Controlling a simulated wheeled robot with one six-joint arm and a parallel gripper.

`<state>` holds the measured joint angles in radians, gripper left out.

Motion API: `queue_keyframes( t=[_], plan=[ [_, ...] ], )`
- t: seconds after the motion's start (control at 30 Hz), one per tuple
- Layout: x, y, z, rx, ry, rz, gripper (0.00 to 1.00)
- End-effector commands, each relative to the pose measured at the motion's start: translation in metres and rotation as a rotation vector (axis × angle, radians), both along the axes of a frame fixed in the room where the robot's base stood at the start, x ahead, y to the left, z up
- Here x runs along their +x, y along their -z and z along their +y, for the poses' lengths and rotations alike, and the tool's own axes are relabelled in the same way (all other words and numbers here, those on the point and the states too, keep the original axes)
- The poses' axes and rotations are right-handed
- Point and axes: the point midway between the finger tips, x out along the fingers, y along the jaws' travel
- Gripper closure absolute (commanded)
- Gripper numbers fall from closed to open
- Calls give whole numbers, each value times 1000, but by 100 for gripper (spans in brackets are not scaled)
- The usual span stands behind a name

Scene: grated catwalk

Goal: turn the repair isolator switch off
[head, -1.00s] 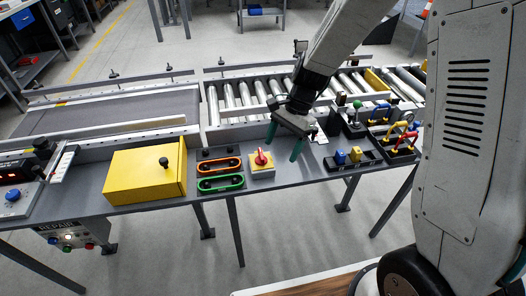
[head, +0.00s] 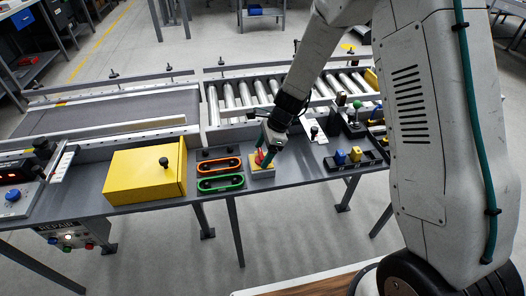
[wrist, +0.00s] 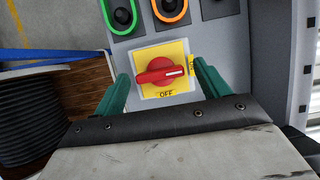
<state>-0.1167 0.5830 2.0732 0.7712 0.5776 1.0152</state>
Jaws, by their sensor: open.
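The isolator switch is a red rotary knob (wrist: 160,71) on a yellow plate (wrist: 146,91). In the wrist view its handle lies crosswise, with its white mark at the right end, toward the label at the plate's right edge, which seems to read ON. OFF is printed at the plate's bottom edge. In the head view the switch's yellow-and-grey box (head: 262,173) sits on the bench, its knob partly hidden by my gripper (head: 266,150). My gripper's teal fingers (wrist: 161,76) are open, one on each side of the knob, with gaps visible between them and it.
A green-ringed control (head: 221,183) and an orange-ringed one (head: 219,166) sit just left of the switch. A yellow box (head: 145,174) with a black knob stands farther left. A roller conveyor (head: 240,97) runs behind.

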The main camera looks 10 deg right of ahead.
Motion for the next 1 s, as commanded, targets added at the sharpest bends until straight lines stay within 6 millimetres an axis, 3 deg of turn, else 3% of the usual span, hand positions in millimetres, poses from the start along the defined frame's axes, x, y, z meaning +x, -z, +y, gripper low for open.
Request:
queue_keyframes(
  t=[0.3,0.47,1.0],
  plan=[
    [0,3,1,-1,-1,0,28],
    [0,3,1,-1,-1,0,70],
    [2,3,1,-1,-134,-1,70]
  ],
)
